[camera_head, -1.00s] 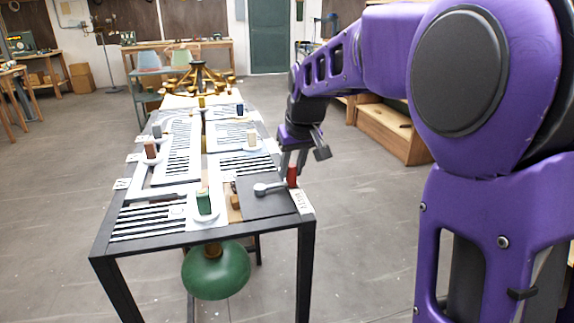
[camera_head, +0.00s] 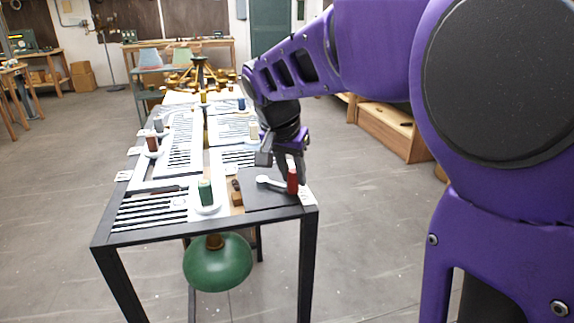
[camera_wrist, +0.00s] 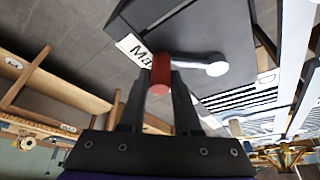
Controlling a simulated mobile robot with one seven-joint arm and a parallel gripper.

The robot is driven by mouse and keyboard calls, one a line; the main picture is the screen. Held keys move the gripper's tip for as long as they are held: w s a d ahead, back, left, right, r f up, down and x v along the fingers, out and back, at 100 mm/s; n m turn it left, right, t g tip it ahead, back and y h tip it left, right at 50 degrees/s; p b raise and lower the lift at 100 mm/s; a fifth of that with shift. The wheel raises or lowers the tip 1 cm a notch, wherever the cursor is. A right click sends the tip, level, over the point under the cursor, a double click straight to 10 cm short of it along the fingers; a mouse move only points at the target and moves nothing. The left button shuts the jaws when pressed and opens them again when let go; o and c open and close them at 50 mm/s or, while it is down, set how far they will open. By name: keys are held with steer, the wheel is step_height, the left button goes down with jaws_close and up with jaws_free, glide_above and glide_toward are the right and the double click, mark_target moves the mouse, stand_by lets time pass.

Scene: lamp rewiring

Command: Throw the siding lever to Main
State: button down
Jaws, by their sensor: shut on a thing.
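The siding lever has a pale grey-white arm (camera_head: 270,182) and an upright red handle (camera_head: 292,183). It sits on a dark plate (camera_head: 258,200) at the table's near right corner. The arm points right and a little toward the front, with the handle beside the white "Main" label (camera_head: 308,198), partly cut off from reading. In the wrist view my gripper (camera_wrist: 162,76) is shut on the red handle (camera_wrist: 160,72). The lever's round pivot (camera_wrist: 216,65) lies to the right there, and the label (camera_wrist: 133,48) lies just left of the handle.
A green knob (camera_head: 205,192) and striped track panels (camera_head: 150,210) lie left of the lever. A green lamp shade (camera_head: 217,263) hangs under the table's near edge. A wooden bench (camera_head: 385,130) stands right of the table. The floor between is clear.

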steer(key=shift+s+a+m, duration=0.15)
steer(key=shift+s+m, duration=0.05)
steer(key=shift+m, duration=0.2)
steer(key=c, duration=0.6)
jaws_free()
steer(key=p+v, duration=0.3)
steer(key=v, duration=1.4)
steer(key=shift+a+r, duration=0.2)
steer(key=shift+a, duration=0.1)
steer(key=shift+w, duration=0.15)
